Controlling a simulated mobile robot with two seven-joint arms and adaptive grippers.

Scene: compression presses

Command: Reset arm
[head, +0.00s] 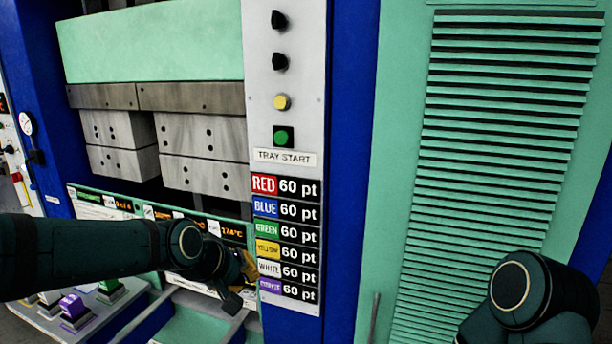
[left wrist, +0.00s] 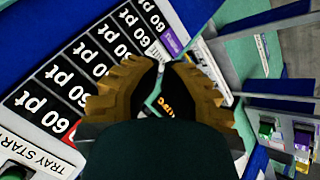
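My left arm reaches in from the left in the head view. Its gripper (head: 243,285) is in front of the press, beside the lower part of the control column. In the left wrist view the tan, ridged fingers of this gripper (left wrist: 163,66) stand apart with a narrow gap, and nothing is held between them. A dark display with orange digits shows behind the gap. A dark part of my right arm shows at the lower right of the head view, but its gripper is out of frame.
The control column has black knobs, a yellow button (head: 282,102), a green tray start button (head: 283,137) and a colour points list (head: 287,238). Grey press blocks (head: 205,155) are behind my left arm. Coloured pieces, one purple (head: 73,306), stand at lower left. A green louvred panel (head: 500,140) is at right.

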